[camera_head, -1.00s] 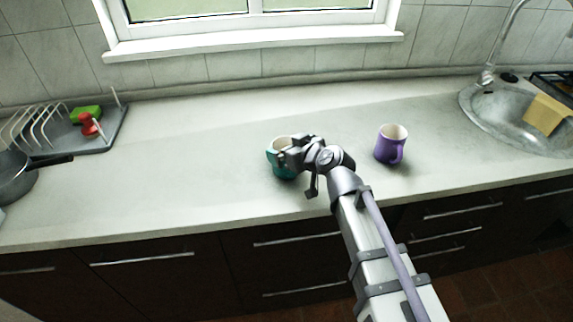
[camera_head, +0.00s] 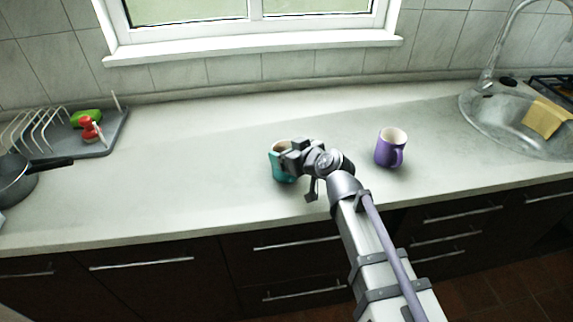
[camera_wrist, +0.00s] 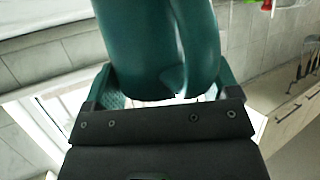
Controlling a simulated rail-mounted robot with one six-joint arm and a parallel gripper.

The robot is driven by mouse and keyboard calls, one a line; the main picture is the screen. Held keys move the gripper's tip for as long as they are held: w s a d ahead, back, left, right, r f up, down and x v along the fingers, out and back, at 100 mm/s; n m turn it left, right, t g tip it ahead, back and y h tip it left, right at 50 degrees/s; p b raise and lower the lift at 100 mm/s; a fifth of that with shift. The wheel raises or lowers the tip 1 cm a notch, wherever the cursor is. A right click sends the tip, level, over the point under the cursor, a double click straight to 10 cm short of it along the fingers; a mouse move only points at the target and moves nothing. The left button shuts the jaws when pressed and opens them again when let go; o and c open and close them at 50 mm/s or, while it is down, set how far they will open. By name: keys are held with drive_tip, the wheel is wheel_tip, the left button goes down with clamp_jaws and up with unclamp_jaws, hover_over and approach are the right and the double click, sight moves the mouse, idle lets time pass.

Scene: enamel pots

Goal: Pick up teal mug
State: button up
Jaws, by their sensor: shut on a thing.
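The teal mug (camera_head: 279,164) is on or just above the counter near its front middle; I cannot tell whether its base touches. My gripper (camera_head: 290,159) is at the mug's right side and hides part of its wall and rim. In the wrist view the teal mug (camera_wrist: 150,45) fills the upper middle, with a curved part like its handle at right. My gripper's jaws (camera_wrist: 165,98) are on either side of the mug's near part and shut on it.
A purple mug (camera_head: 390,148) stands to the right of my gripper. A dish rack (camera_head: 100,135) and a dark pan (camera_head: 18,180) are at the left. A sink (camera_head: 500,115) is at the right. The counter (camera_head: 190,165) left of the teal mug is clear.

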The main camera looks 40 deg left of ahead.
drive_tip(key=shift+r, duration=0.15)
wheel_tip(320, 180, up, 10)
drive_tip(key=p, duration=1)
